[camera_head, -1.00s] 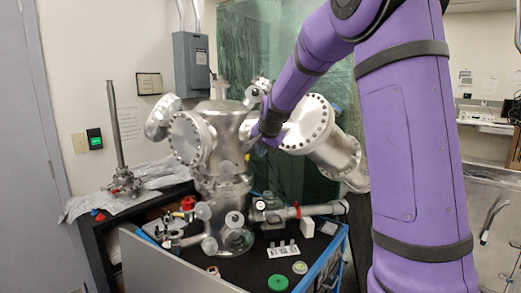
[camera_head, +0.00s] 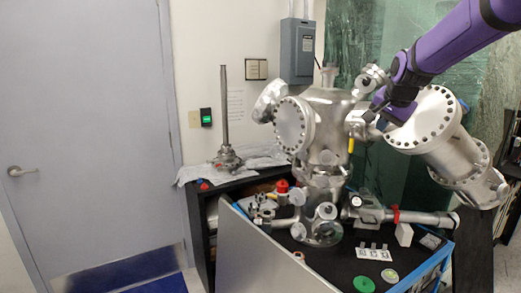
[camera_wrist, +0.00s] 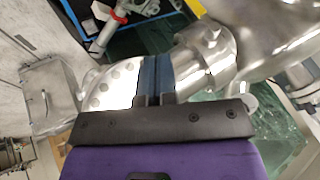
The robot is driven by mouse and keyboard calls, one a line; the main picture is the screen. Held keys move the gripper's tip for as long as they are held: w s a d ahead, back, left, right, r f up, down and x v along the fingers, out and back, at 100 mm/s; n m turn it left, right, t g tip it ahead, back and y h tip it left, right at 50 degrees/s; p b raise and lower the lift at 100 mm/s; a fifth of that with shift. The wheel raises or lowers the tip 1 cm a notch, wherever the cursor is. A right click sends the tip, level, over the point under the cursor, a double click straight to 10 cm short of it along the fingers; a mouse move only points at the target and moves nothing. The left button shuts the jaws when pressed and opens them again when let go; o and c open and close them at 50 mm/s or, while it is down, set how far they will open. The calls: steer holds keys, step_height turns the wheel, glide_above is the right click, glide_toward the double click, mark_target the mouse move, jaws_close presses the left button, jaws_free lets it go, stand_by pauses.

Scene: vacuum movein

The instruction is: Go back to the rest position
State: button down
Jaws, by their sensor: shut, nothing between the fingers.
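My gripper (camera_head: 374,106) is at the end of my purple arm, in front of the right side of the steel vacuum chamber (camera_head: 325,125). In the wrist view its two dark fingers (camera_wrist: 155,72) are together with nothing between them. Steel flanged parts appear behind the fingers in that view. Whether the gripper touches the chamber cannot be told.
A black-topped cart (camera_head: 330,265) carries the chamber, a red-banded steel tube (camera_head: 425,218), small white parts (camera_head: 373,252) and green discs (camera_head: 364,284). A large flanged cylinder (camera_head: 440,135) is close right of my gripper. A grey door (camera_head: 85,120) is at left.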

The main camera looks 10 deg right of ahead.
steer(key=s+a+f+n, duration=0.1)
steer(key=s+a+n, duration=0.2)
steer(key=s, duration=0.7)
steer(key=s+a+f+n+g+y, duration=0.1)
steer(key=s+a+n, duration=0.3)
steer(key=s, duration=0.7)
steer(key=s+a+f+n, duration=0.2)
steer(key=s+a+n, duration=0.2)
steer(key=s, duration=0.7)
steer(key=shift+s+a+f+g, duration=0.2)
steer(key=shift+a+g, duration=0.1)
steer(key=shift+a, duration=0.8)
